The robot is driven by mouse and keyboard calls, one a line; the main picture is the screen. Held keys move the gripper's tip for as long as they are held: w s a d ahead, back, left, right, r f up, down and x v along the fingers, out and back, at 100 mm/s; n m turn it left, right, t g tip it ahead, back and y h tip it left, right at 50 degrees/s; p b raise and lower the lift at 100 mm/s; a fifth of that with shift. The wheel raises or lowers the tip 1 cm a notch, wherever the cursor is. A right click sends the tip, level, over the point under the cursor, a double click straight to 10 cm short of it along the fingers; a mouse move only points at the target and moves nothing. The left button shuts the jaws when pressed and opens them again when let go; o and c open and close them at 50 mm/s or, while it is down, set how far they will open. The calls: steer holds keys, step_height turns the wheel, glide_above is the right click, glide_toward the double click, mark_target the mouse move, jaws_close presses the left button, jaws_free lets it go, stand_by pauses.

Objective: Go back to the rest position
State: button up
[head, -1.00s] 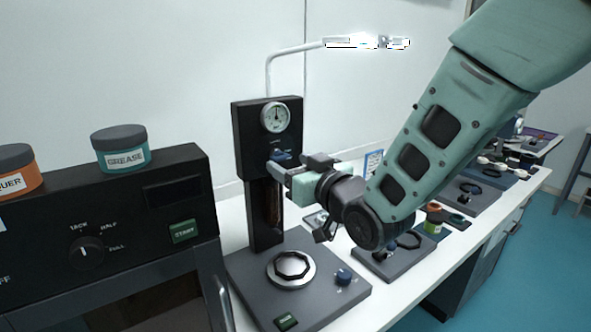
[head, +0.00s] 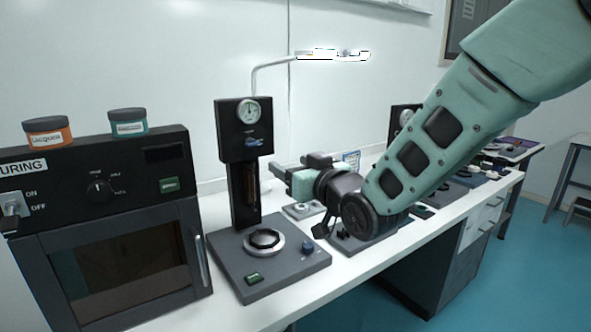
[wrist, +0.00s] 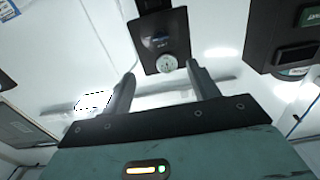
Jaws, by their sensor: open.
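My gripper (head: 283,174) is open and empty, held above the bench just right of the black gauge stand (head: 238,130). In the wrist view my gripper's two fingers (wrist: 158,85) are spread apart with nothing between them. The gauge stand's head (wrist: 160,42) shows beyond and between the fingertips in that view. My arm reaches in from the upper right of the head view and covers part of the bench.
A curing oven (head: 110,225) stands left, with an orange jar (head: 48,134) and a teal jar (head: 128,123) on top. The stand's base (head: 270,262) lies on the white bench (head: 320,275). A lamp (head: 330,55) overhangs. Blue floor (head: 500,260) is clear at right.

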steer(key=s+d+f+g+h, duration=0.3)
steer(key=s+d+f+g, duration=0.1)
steer(key=s, duration=0.7)
steer(key=s+d+f+g+h, duration=0.3)
steer(key=s+d+g, duration=0.3)
steer(key=s, duration=0.6)
steer(key=s+d+f+g+h, duration=0.3)
steer(key=s+d+f+g, duration=0.1)
steer(key=s, duration=0.7)
step_height(320, 180, down, 2)
steer(key=shift+s+d+n+g+h, duration=0.35)
steer(key=shift+d+n+g+h, duration=0.05)
steer(key=shift+d, duration=0.45)
